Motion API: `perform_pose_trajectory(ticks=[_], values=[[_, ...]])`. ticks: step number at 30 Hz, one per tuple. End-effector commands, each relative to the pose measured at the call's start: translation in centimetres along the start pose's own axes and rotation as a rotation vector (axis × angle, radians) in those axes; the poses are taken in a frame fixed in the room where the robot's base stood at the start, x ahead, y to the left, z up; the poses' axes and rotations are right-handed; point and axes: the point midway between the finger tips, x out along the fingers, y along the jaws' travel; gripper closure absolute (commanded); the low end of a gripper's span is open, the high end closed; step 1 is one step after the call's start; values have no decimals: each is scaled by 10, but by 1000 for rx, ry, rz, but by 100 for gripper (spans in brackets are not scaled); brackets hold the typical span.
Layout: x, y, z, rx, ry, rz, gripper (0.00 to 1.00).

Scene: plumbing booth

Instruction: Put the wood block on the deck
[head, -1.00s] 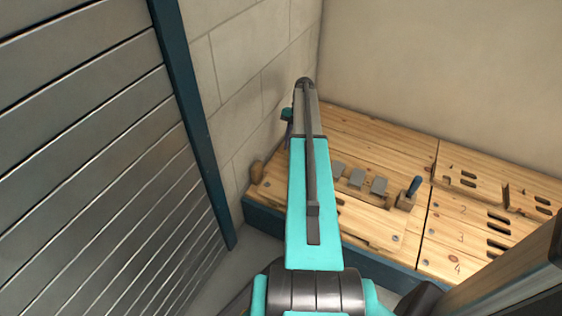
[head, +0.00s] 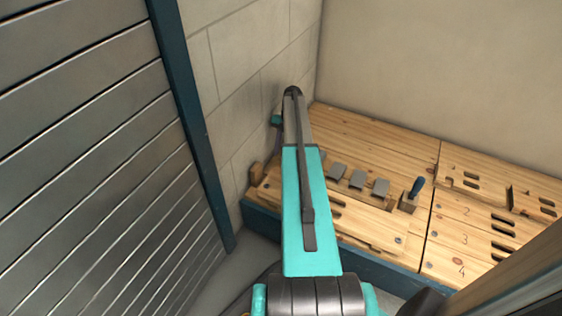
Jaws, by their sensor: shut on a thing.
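The wooden deck (head: 372,225) has a light plank top and a dark blue front edge. It stands in the corner beyond my arm. A small brown wooden piece (head: 256,173) shows at the deck's left end, close to the block wall; I cannot tell whether it is the wood block. My arm reaches up over the deck's left part, and a small teal part of its far end shows left of the arm near the wall. My gripper's fingertips are hidden behind the arm, and so is anything between them.
Several grey plates (head: 357,180) stand in a row on the deck. A wooden holder (head: 408,203) with a blue-handled tool (head: 416,188) is right of them. Slotted, numbered panels (head: 480,235) lie farther right. A slatted metal shutter (head: 95,150) closes the left side.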

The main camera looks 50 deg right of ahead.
Motion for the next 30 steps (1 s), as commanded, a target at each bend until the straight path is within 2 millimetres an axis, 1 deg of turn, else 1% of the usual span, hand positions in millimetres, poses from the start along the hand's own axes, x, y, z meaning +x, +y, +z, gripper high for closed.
perform_pose_trajectory(ticks=[5,12,15,30], values=[[10,0,4,0,1,0,99],[44,0,18,0,1,-1,99],[55,1,23,-1,0,0,99],[57,4,23,0,0,0,99]])
